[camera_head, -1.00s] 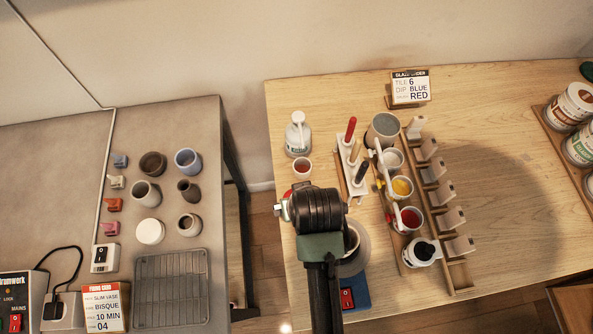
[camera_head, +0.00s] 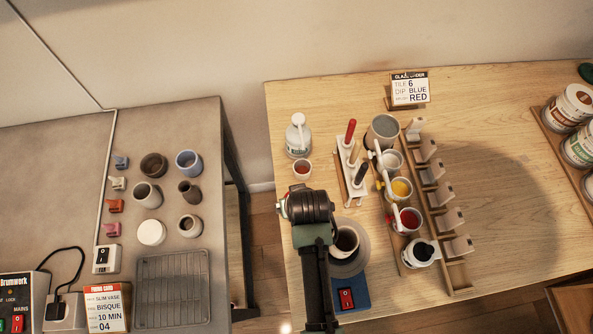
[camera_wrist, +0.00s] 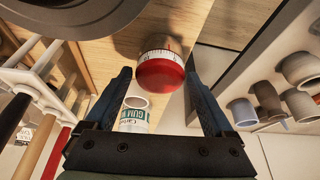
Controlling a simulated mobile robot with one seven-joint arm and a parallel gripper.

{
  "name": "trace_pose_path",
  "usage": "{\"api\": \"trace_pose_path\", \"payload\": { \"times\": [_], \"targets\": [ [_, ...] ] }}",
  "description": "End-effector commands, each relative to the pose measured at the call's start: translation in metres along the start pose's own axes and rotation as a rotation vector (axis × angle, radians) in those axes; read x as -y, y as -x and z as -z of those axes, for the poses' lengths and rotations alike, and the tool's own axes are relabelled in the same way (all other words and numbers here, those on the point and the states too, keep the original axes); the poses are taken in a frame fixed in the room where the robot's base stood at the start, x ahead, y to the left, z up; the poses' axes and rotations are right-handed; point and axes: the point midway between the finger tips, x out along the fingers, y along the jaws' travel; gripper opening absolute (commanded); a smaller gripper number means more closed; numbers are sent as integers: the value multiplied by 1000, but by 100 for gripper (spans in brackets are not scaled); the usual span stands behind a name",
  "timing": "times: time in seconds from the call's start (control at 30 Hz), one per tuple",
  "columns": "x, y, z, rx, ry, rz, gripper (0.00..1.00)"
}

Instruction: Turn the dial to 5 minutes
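The dial is a round timer knob (camera_wrist: 160,75) with a red cap and a white band of scale marks, in the upper middle of the wrist view. My gripper (camera_wrist: 158,82) is open, with one dark finger on each side of the dial. A gap shows between each finger and the dial. I cannot read the setting. In the head view my arm's end (camera_head: 308,206) is over the left edge of the wooden table (camera_head: 510,190) and hides most of the dial. The fingers are hidden there.
A wheel with a dark pot (camera_head: 345,241) stands just right of my arm. A brush rack (camera_head: 351,172), glaze cups and a white bottle (camera_head: 298,136) stand nearby. The grey table (camera_head: 60,180) on the left holds several pots, across a floor gap.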

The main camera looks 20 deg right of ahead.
Motion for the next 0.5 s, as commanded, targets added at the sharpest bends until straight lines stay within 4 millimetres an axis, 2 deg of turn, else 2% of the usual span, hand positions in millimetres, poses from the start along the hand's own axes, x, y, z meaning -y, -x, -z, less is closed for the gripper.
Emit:
{"api": "trace_pose_path", "payload": {
  "times": [0.03, 0.33, 0.5],
  "targets": [
    [0, 0, 0, 0, 0, 0, 77],
    [0, 0, 0, 0, 0, 0, 23],
    [1, 1, 0, 1, -22, -9, 20]
  ]
}}
